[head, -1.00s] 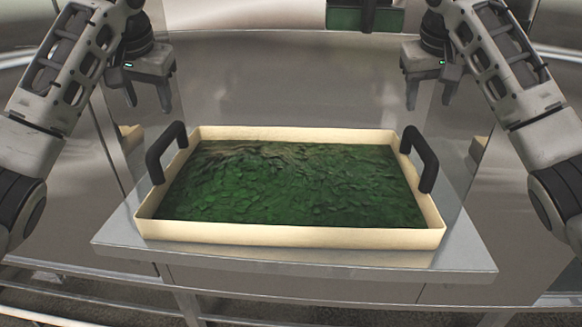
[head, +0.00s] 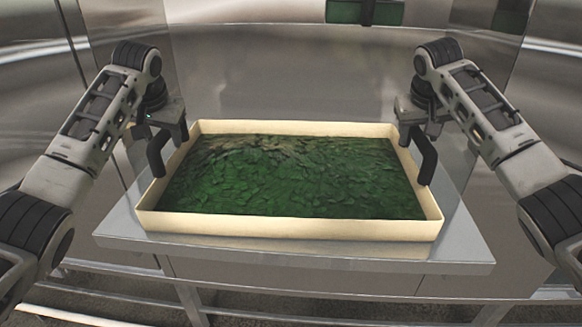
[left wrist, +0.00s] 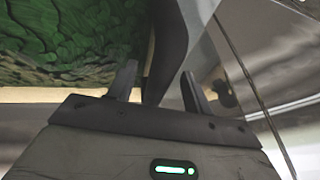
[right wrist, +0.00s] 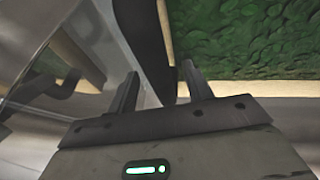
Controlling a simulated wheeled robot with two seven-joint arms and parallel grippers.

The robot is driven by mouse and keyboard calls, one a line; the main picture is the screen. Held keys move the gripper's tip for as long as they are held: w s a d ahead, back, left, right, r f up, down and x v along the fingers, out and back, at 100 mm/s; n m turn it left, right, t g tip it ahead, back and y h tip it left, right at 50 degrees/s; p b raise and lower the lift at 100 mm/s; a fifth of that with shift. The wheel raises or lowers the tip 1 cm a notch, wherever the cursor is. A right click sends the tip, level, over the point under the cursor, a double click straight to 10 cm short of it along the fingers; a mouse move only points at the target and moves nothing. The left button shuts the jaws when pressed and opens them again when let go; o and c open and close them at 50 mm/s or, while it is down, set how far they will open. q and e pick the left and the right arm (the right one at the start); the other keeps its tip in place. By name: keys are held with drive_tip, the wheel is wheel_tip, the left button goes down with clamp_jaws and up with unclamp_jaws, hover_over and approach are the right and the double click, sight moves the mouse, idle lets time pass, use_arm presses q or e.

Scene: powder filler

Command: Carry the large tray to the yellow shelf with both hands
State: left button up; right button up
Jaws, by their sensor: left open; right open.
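The large tray (head: 290,228) is cream-walled, filled with green, lumpy material, and rests level on a metal table. It has a black handle on each short side. My left gripper (head: 166,140) is open at the left handle (head: 154,157); in the left wrist view its two fingers (left wrist: 157,88) stand on either side of the dark handle (left wrist: 168,50). My right gripper (head: 420,138) is open at the right handle (head: 427,165); in the right wrist view its fingers (right wrist: 160,90) also straddle the handle (right wrist: 148,45). In the head view the grippers partly hide the handles.
The metal table (head: 300,252) extends a little beyond the tray on its sides and front. A curved, shiny metal wall (head: 300,70) stands behind it. A green panel (head: 365,12) shows at the top. No yellow shelf is clearly visible.

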use_arm(q)
drive_tip(key=shift+x, duration=1.55)
use_arm(e)
drive_tip(key=shift+x, duration=1.55)
use_arm(q)
clamp_jaws()
use_arm(e)
clamp_jaws()
drive_tip(key=shift+r, duration=0.1)
